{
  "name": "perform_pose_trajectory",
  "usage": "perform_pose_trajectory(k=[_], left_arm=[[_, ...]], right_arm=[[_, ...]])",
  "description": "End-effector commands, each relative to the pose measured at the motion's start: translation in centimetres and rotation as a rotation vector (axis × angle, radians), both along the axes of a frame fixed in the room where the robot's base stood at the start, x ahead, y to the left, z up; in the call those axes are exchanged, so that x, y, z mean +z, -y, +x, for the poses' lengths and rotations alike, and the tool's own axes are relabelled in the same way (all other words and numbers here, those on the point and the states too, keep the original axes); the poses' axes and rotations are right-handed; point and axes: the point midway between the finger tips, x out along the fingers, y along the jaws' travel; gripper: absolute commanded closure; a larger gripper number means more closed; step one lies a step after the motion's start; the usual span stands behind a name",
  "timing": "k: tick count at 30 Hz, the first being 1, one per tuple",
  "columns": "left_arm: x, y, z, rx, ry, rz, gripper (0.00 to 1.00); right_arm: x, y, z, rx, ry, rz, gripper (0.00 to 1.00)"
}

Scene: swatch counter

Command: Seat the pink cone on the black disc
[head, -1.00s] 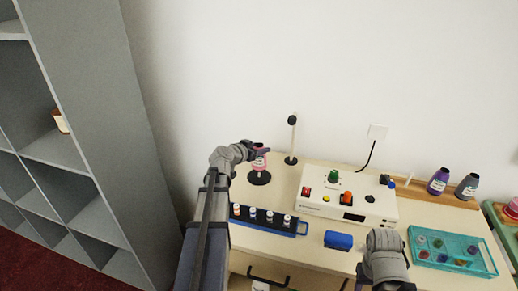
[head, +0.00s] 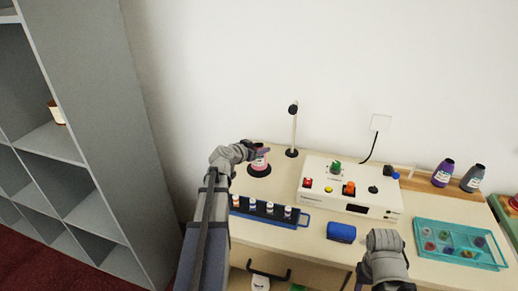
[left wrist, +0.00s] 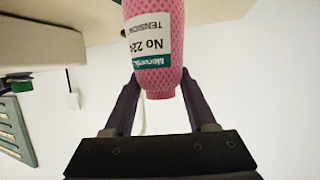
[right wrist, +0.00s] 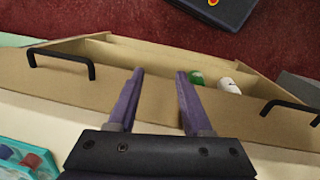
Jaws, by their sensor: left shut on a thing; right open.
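The pink cone (head: 259,163) is upright at the back left of the counter, right over the black disc (head: 252,172). Its lower end overlaps the middle of the disc in the head view; I cannot tell whether it touches. My left gripper (head: 261,152) is shut on the cone near its upper end. In the left wrist view the cone (left wrist: 158,45), with a white and teal label, sits between the fingers. My right gripper (right wrist: 157,75) is open and empty above the counter's front, by an open drawer.
A thin black-topped stand (head: 294,130) rises behind the disc. A white control box (head: 330,192) stands to the right. A blue rack of small spools (head: 265,212), a blue block (head: 341,232) and a teal tray (head: 455,263) lie nearer the front. The open drawer (right wrist: 85,100) holds green and white items.

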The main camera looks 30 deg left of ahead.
Motion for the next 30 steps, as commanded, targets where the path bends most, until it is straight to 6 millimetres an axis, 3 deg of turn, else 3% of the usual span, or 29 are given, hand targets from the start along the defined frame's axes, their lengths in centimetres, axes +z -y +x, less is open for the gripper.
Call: perform_pose_trajectory(k=[14,15,23,30], left_arm=[[-0.02,0.0,0.0,0.0,0.0,0.0,1.0],[-0.02,0.0,0.0,0.0,0.0,0.0,0.39],[-0.02,0.0,0.0,0.0,0.0,0.0,0.09],[-0.04,0.0,-0.02,0.0,0.0,0.0,0.08]], right_arm=[[-0.03,0.0,0.0,0.0,0.0,0.0,0.5],[-0.03,0.0,0.0,0.0,0.0,0.0,0.5],[-0.03,0.0,0.0,0.0,0.0,0.0,0.5],[-0.03,0.0,0.0,0.0,0.0,0.0,0.5]])
